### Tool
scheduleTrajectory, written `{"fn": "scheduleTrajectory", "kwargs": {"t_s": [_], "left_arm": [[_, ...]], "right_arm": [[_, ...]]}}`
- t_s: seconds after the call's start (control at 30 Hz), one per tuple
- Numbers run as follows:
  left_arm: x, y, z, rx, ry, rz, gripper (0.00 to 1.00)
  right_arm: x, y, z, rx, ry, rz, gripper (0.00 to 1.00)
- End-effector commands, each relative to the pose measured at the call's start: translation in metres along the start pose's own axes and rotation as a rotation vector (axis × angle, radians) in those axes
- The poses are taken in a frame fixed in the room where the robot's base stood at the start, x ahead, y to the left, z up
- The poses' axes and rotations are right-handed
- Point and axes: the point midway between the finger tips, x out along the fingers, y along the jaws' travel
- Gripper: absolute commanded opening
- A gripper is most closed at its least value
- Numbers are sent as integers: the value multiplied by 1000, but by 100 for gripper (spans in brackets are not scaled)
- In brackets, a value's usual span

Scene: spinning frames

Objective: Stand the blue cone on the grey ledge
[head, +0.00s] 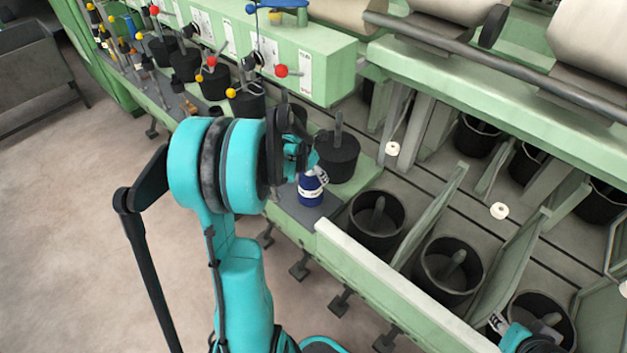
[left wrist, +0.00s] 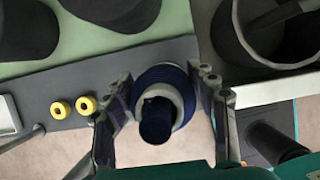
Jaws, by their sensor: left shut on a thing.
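The blue cone (head: 311,192), blue with a white band, is between the fingers of my left gripper (head: 312,176), which is shut on it. In the left wrist view the cone (left wrist: 158,104) shows end-on between the two fingers of the left gripper (left wrist: 166,105). The grey ledge (head: 288,208) runs along the machine's front, directly under and around the cone; it also shows in the left wrist view (left wrist: 60,77). I cannot tell whether the cone's base touches the ledge. Part of my right gripper (head: 504,328) shows at the bottom right; its fingers are mostly hidden.
A black can (head: 337,157) stands just behind the cone. Open black cans (head: 376,220) stand in bays to the right, behind a pale green rail (head: 385,285). Two small yellow rings (left wrist: 74,107) lie on the ledge. White bobbins (head: 392,148) lie further back.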

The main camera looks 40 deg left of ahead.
Motion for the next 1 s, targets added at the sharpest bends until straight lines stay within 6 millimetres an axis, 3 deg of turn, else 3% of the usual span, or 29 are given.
{"fn": "scheduleTrajectory", "kwargs": {"t_s": [0.03,0.13,0.5,0.53,0.6,1.0], "left_arm": [[12,0,-5,0,-1,0,0],[23,0,-9,0,-1,1,0],[24,0,-10,0,-1,1,0],[24,0,-10,0,-1,1,65],[24,0,-10,0,-1,1,79],[15,0,-9,0,-1,1,79]], "right_arm": [[8,0,6,0,0,0,40],[13,0,10,0,0,0,40],[11,0,8,0,0,0,40],[11,0,8,0,0,0,40],[11,0,8,0,0,0,40],[9,0,6,0,0,0,40]]}}
